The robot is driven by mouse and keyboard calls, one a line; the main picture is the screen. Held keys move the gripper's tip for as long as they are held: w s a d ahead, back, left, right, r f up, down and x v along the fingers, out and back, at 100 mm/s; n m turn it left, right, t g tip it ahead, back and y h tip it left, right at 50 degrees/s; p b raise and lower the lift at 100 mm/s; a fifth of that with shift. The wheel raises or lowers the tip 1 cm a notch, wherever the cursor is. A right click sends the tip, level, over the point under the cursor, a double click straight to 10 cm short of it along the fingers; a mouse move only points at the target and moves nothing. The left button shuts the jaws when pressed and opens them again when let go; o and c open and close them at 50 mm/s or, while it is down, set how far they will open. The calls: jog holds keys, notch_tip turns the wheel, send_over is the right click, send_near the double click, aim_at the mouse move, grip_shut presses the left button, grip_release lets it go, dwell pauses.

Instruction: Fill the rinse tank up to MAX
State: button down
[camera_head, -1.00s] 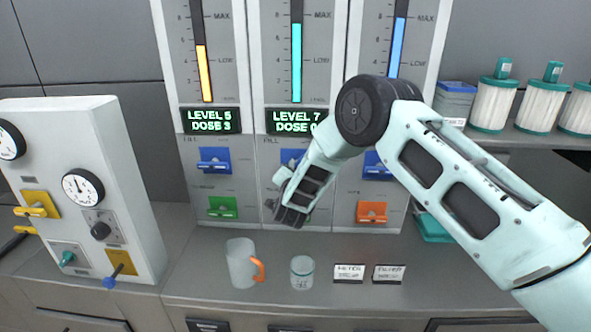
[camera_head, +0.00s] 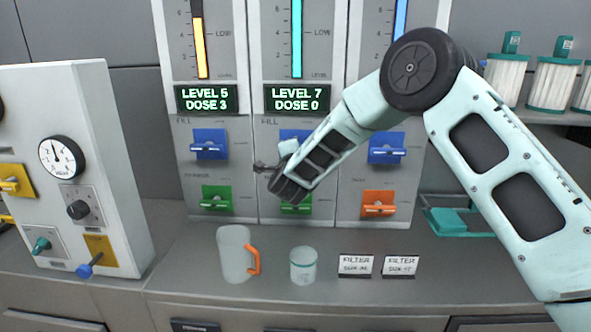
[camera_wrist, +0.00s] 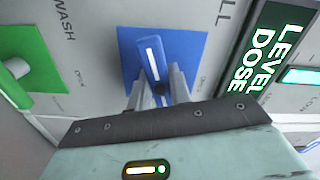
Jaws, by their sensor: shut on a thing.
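The middle column has a cyan level bar (camera_head: 296,40), and its display (camera_head: 297,98) reads LEVEL 7, DOSE 0. The LOW mark is visible; the bar's top is cut off in the head view. The middle blue FILL handle (camera_head: 297,134) is partly hidden by my arm. In the wrist view my gripper (camera_wrist: 158,92) is shut on this blue handle (camera_wrist: 150,55), one finger on each side. In the head view my gripper (camera_head: 287,152) is at the middle column. A green handle (camera_head: 295,203) sits below. I cannot read which tank is rinse.
Side columns have an orange bar (camera_head: 200,48) and a blue bar (camera_head: 400,18). A jug (camera_head: 235,255), a small jar (camera_head: 303,266) and two filter cards (camera_head: 356,265) stand on the counter. A gauge box (camera_head: 75,170) is at left, filter cartridges (camera_head: 553,80) at right.

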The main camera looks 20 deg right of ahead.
jog(key=shift+f+m+b, duration=0.25)
jog(key=shift+m+b, duration=0.95)
jog(key=shift+b, duration=0.8)
jog(key=shift+r, duration=0.15)
jog(key=c, duration=1.3)
grip_release()
jog(key=shift+s, duration=0.1)
jog(key=b+v, duration=0.4)
jog(key=v, duration=1.3)
jog(key=shift+s+r, duration=0.1)
